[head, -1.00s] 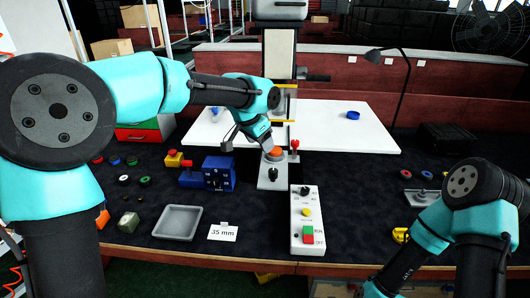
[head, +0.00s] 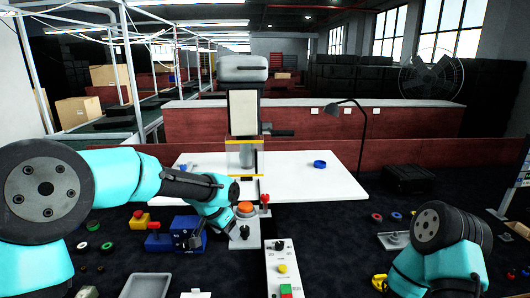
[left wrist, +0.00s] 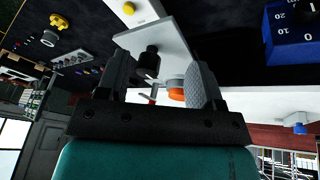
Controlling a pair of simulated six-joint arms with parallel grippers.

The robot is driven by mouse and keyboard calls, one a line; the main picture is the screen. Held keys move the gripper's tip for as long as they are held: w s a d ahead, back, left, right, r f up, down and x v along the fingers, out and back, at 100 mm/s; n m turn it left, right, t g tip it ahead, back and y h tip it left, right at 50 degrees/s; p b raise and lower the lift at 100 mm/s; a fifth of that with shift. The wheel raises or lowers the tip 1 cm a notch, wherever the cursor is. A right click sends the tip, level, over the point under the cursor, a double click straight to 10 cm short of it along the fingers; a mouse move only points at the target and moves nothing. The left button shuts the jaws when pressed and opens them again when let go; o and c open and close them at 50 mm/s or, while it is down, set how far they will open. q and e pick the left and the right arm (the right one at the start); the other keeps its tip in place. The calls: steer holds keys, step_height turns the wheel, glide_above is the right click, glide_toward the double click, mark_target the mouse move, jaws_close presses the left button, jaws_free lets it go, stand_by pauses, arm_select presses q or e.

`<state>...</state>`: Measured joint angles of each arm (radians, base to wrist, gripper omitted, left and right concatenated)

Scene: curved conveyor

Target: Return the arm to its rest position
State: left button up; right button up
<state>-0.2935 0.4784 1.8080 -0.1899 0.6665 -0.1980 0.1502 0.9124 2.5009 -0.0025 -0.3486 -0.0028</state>
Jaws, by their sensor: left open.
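My left arm comes in from the left in the head view. Its gripper (head: 217,236) is over the dark table, just left of and nearer than the orange button (head: 245,208) on the grey base plate (head: 247,240). The left wrist view shows the two jaws (left wrist: 163,82) apart, with nothing held between them. Beyond them are the orange button (left wrist: 176,94) and a black knob (left wrist: 149,60). My right arm shows only as teal and black links at the lower right; its gripper is out of view.
A blue control box (head: 186,232) stands close left of the gripper. A white switch box (head: 283,264) is in front, and a grey tray (head: 146,286) at the lower left. The press (head: 243,112) rises behind, beside a white table (head: 310,183) with a blue ring (head: 320,164).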

arm_select(q)
steer(key=s+a+f+n, duration=0.1)
steer(key=s+f, duration=0.2)
steer(key=f, duration=0.4)
steer(key=s+a+f+n+g, duration=0.1)
steer(key=s+f, duration=0.2)
steer(key=f, duration=0.5)
steer(key=s+a+f+n, duration=0.1)
steer(key=s+a+f, duration=0.1)
steer(key=f, duration=0.5)
steer(key=shift+s+f+n, duration=0.3)
steer(key=shift+s, duration=0.4)
steer(key=s+a+f+n, duration=0.2)
steer(key=s+f, duration=0.5)
steer(key=s, duration=0.1)
steer(key=s+a+f+n, duration=0.3)
steer(key=s+f, duration=0.4)
steer(key=s, duration=0.2)
steer(key=shift+s+g, duration=0.25)
steer(key=shift+g, duration=0.15)
